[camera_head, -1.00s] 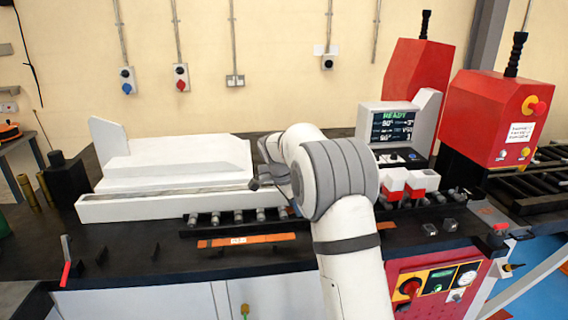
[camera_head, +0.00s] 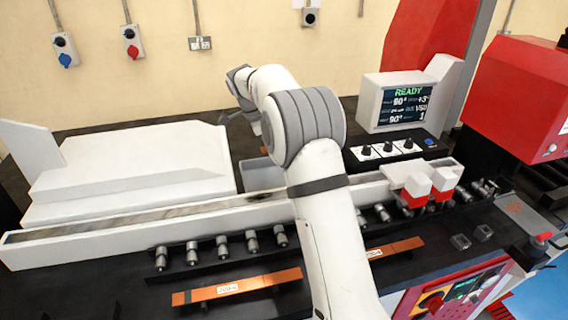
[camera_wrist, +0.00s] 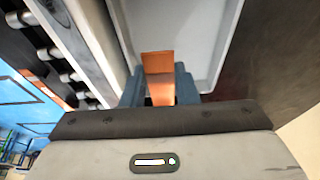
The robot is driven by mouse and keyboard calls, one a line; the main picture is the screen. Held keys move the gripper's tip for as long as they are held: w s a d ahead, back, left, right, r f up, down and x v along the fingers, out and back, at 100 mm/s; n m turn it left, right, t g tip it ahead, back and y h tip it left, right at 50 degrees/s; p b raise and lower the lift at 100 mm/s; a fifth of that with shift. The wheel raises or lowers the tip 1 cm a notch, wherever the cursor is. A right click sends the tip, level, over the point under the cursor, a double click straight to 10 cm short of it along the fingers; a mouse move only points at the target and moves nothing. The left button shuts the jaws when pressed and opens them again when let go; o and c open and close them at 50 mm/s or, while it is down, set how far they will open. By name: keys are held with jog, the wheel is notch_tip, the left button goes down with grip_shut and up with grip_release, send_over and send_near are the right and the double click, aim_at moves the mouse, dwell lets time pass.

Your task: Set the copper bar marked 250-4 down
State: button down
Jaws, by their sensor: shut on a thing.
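In the wrist view, my gripper (camera_wrist: 159,88) is shut on a copper bar (camera_wrist: 158,66), whose near end stands up between the two blue-grey fingers. No marking is readable on this bar, so I cannot tell its number. A pale grey tray (camera_wrist: 205,30) lies beyond and below the held bar. I cannot tell how high the bar is above it.
Two more copper bars, one at left (camera_head: 237,288) and one at right (camera_head: 396,249), lie on supports at the front. A long white channel (camera_head: 110,240) and a row of rollers (camera_head: 222,247) run alongside. The control screen (camera_head: 407,106) reads READY.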

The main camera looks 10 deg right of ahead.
notch_tip(320, 180, down, 9)
jog(key=shift+r+p, duration=0.1)
jog(key=shift+p, duration=0.9)
jog(key=shift+f, duration=0.35)
jog(key=shift+f+b, duration=0.45)
jog(key=shift+b, duration=0.25)
jog(key=c, duration=1.1)
grip_release()
